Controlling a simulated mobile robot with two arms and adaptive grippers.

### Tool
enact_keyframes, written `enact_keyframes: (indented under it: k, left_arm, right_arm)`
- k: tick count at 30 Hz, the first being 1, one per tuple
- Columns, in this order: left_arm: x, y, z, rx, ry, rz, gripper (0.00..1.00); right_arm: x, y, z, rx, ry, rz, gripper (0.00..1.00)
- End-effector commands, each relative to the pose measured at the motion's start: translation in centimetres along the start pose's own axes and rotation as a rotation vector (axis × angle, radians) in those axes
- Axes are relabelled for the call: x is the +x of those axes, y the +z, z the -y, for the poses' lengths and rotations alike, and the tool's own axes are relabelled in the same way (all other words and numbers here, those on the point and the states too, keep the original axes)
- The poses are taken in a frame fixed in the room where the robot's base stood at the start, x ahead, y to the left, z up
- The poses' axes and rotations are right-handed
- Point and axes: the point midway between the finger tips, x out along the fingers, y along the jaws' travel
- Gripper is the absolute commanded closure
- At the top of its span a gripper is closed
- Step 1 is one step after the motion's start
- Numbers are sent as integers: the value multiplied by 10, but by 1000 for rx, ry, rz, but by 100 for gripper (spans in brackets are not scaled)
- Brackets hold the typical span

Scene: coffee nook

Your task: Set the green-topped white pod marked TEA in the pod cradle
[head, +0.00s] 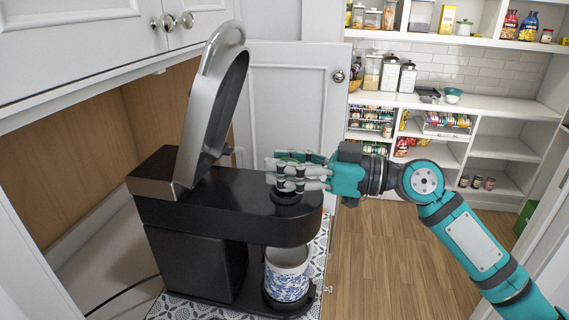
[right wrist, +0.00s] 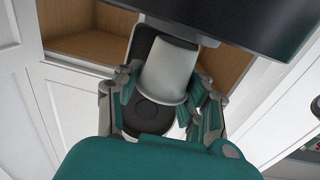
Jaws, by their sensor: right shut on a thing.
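The pod (head: 289,159) shows in the head view as a small green top between the fingers of my right gripper (head: 290,172). In the right wrist view its white tapered body (right wrist: 170,72) sits between both fingers. The TEA mark is not readable. My right gripper is shut on the pod, directly above the black round pod cradle (head: 287,197) on the coffee machine's arm. The fingers partly hide the cradle; I cannot tell whether the pod touches it. The machine's lid (head: 213,105) stands raised to the left. My left gripper is not in view.
A white mug with blue flowers (head: 287,275) stands under the machine's arm (head: 235,205). White cabinets (head: 75,45) are at upper left, with an open door (head: 292,100) behind the machine. Stocked shelves (head: 460,100) are at the back right; the wooden floor before them is clear.

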Motion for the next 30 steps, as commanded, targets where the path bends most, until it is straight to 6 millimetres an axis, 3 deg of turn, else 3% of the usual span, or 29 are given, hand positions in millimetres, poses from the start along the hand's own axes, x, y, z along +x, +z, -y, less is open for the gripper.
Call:
enact_keyframes:
  k: [30]
  left_arm:
    - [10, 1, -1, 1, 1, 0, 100]
  right_arm:
    - [0, 4, 0, 0, 0, 0, 76]
